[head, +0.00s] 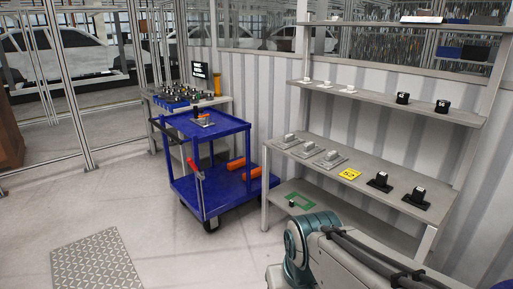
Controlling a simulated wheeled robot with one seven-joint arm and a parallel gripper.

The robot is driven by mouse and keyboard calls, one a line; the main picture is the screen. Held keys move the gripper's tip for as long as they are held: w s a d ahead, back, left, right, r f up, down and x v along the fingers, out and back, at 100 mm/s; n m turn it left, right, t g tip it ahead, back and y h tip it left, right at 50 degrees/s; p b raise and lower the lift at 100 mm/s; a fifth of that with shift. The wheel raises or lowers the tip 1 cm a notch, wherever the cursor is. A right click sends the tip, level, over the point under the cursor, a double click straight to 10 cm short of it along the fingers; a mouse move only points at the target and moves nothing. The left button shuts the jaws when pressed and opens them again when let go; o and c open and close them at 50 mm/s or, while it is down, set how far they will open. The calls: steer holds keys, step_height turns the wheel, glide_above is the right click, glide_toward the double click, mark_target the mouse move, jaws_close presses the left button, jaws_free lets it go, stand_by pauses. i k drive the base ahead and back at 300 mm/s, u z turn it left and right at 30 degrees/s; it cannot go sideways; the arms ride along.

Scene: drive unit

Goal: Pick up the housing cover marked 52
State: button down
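Several parts stand on a grey shelf unit on the right, and the number 52 cannot be read on any of them. Two black parts with pale labels, a left one (402,98) and a right one (441,106), stand on the upper shelf. Two more black parts, a left one (380,181) and a right one (416,198), stand on the middle shelf. Grey parts (330,160) stand to their left. I cannot tell which is the housing cover. My arm shows at the bottom right, but my gripper is out of view.
Behind is a bench with small parts (183,96). The floor at the left is clear around a metal plate (97,262).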

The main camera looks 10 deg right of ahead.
mark_target(332, 159)
steer(key=u, duration=0.6)
steer(key=i, duration=2.05)
steer(key=z, duration=1.35)
steer(key=i, duration=0.75)
steer(key=z, duration=0.8)
